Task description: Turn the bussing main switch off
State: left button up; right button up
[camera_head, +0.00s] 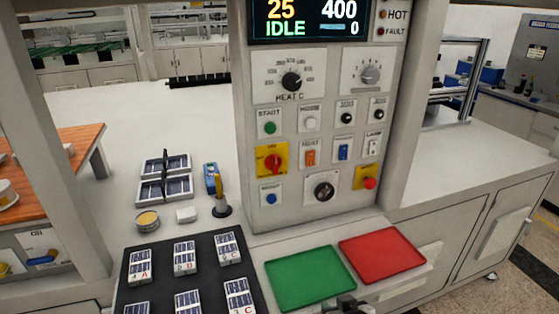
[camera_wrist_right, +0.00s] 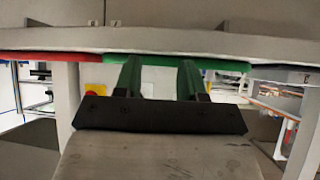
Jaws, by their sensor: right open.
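The likely main switch (camera_head: 273,161) is a red rotary knob on a yellow plate, at the left of the grey control panel (camera_head: 327,222) in the head view. Its small lettering is too blurred to read, and I cannot tell its setting for sure. My right gripper (camera_head: 347,303) shows only in part at the bottom edge of the head view, in front of the trays and well below the switch. In the right wrist view my right gripper (camera_wrist_right: 160,76) has its two dark fingers apart with nothing gripped between them. My left gripper is not in view.
A green tray (camera_head: 303,279) and a red tray (camera_head: 382,254) lie below the panel. A red push button (camera_head: 369,183) on yellow sits at the panel's lower right. A dark mat (camera_head: 205,276) with small solar cells lies to the left. A yellow-handled tool (camera_head: 217,190) stands beside the panel.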

jog(key=w+a+r+t+y, duration=0.1)
jog(key=w+a+r+t, duration=0.25)
jog(key=w+r, duration=0.45)
jog(key=n+t+y, duration=0.2)
jog(key=t+y, duration=0.1)
jog(key=t, duration=0.1)
send_near(276, 162)
jog(key=p+x, duration=0.2)
jog(key=x, duration=0.7)
grip_shut()
